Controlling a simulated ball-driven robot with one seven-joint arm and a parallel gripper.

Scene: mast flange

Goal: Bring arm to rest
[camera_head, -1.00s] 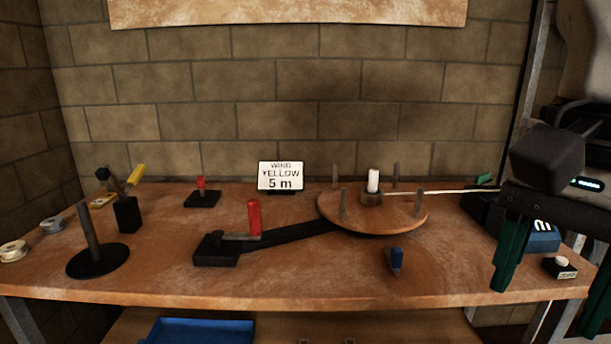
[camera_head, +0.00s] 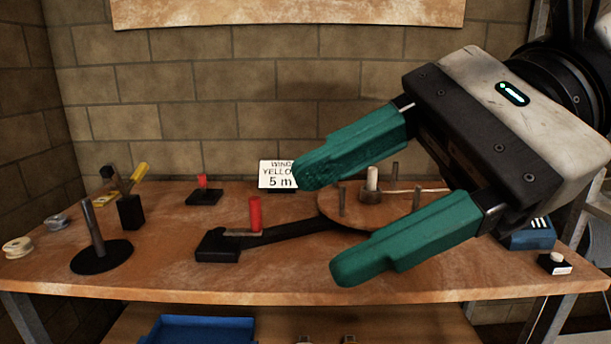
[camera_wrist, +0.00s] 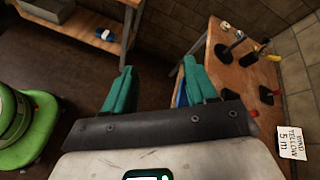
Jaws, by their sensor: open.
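My gripper (camera_head: 312,228) is open, with its two green fingers spread wide and nothing between them. In the wrist view my gripper (camera_wrist: 157,82) also shows empty, with the floor between the fingers and the workbench (camera_wrist: 232,85) to the right.
A "WIND YELLOW 5 m" sign (camera_head: 272,175) stands at the bench's back. A red-handled crank (camera_head: 255,214), a black-based post (camera_head: 100,255) and wire spools (camera_head: 18,247) are on the bench. A blue tray (camera_head: 200,330) is below. Open floor (camera_wrist: 60,75) shows in the wrist view.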

